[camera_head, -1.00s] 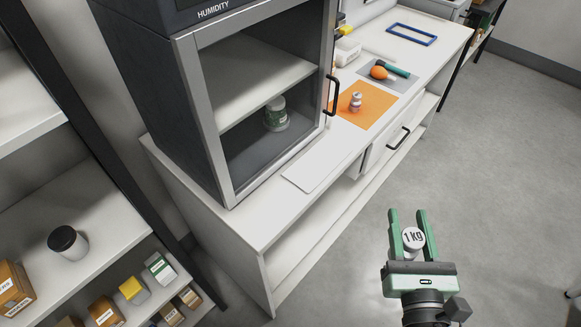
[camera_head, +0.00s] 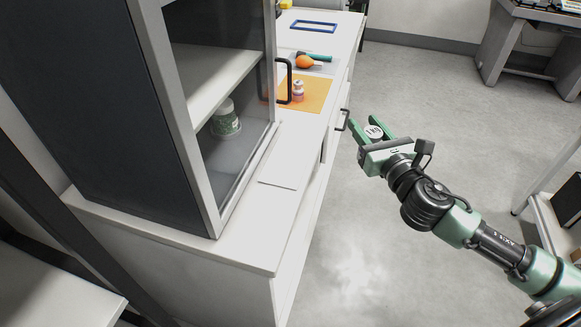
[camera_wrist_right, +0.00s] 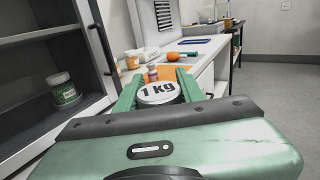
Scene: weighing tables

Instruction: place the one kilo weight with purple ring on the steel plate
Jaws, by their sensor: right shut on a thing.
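My right gripper (camera_head: 363,121) is shut on the weight (camera_head: 374,132), a round piece with a pale top marked "1 kg". It holds the weight in the air over the floor, to the right of the white counter. In the right wrist view the weight (camera_wrist_right: 158,94) sits between the two green fingers, its lettering upright to the camera. Its sides are hidden, so I cannot see a purple ring. I cannot identify the steel plate with certainty; a pale flat rectangular panel (camera_head: 286,160) lies on the counter near its front edge. My left gripper is not in view.
A grey cabinet with an open front holds a green-labelled jar (camera_head: 225,122). Its black handle (camera_head: 284,80) juts out beside an orange mat (camera_head: 312,100) bearing a small bottle (camera_head: 298,91). A blue frame (camera_head: 313,26) lies farther back.

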